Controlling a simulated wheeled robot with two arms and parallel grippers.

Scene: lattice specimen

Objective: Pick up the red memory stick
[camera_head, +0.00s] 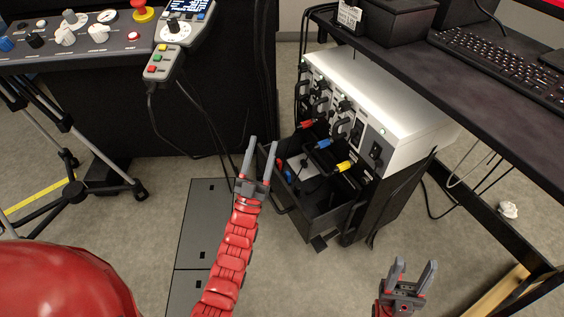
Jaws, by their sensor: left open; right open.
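A small red piece (306,124) sticks out at the left of the front of a white equipment box (385,95); it may be the red memory stick, but it is too small to be sure. A blue piece (323,143) and a yellow piece (345,166) sit in a row to its right. Another small red spot (279,163) shows inside the open black drawer (322,218) below. My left gripper (262,146) is open and empty, at the drawer's left side, apart from the red piece. My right gripper (415,265) is open and empty over the floor at the lower right.
Black cables and plugs crowd the white box's front. A dark desk with a keyboard (500,62) overhangs at the right. A control console (90,40) and a pendant (172,45) with hanging cables stand at the left. Floor between drawer and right gripper is clear.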

